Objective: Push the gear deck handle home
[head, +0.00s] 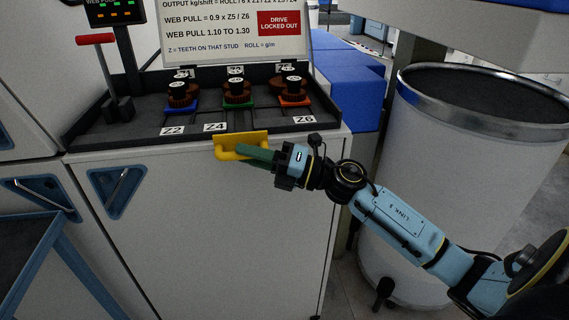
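The gear deck (138,124) is a dark tray on top of a white cabinet. Its yellow handle (226,154) sticks out at the deck's front edge, below the Z4 label. My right gripper (245,152) reaches in from the right, and its green fingers lie at the handle, overlapping its bar. I cannot tell whether the fingers are closed around the bar or only against it. The fingers hide part of the handle. My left gripper is not in view.
Brown gears sit on studs over blue (182,107), green (238,103) and red (294,100) bases. A red-handled lever (96,39) stands at left. A sign (235,32) reads "DRIVE LOCKED OUT". A large white can (450,165) stands right, behind my arm.

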